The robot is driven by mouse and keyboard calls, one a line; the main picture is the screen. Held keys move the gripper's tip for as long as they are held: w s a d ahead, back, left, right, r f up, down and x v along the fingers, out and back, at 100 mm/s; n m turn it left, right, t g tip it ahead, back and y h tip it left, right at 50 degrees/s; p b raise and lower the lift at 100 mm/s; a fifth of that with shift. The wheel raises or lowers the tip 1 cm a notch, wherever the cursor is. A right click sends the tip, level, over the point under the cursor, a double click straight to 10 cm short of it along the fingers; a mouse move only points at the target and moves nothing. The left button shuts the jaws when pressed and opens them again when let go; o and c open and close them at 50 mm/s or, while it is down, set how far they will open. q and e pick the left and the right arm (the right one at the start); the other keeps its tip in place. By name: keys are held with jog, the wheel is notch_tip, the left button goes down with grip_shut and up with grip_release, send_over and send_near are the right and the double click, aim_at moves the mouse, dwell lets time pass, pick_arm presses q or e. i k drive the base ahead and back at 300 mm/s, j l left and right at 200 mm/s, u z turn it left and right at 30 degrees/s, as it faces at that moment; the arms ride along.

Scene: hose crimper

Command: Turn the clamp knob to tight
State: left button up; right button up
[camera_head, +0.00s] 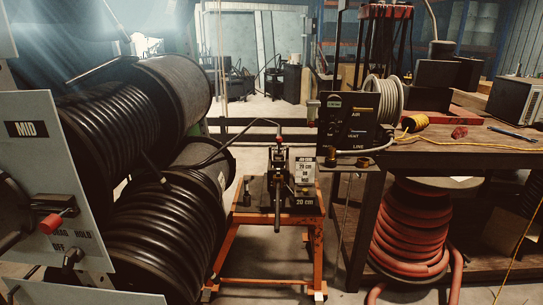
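The hose crimper (291,200) is a dark machine on an orange stand (268,222) at the centre. A grey panel (38,165) at the left edge carries a red-ended handle (52,223) near partly hidden lettering with "HOLD" and "OFF". Neither gripper is visible.
Reels of black hose (150,245) crowd the left. A workbench (455,150) on the right bears a black "AIR" and "LINE" box (348,122), with a red hose coil (410,230) beneath.

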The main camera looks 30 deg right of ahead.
aim_at(278, 164)
jog(key=i+l+u, duration=0.1)
jog(key=l, duration=0.2)
jog(key=i+l+u, duration=0.1)
jog(key=l, duration=0.25)
jog(key=i+l, duration=0.25)
jog(key=i+l+u, duration=0.15)
jog(key=l, duration=0.3)
jog(key=i+l+u, duration=0.1)
jog(key=l, duration=0.25)
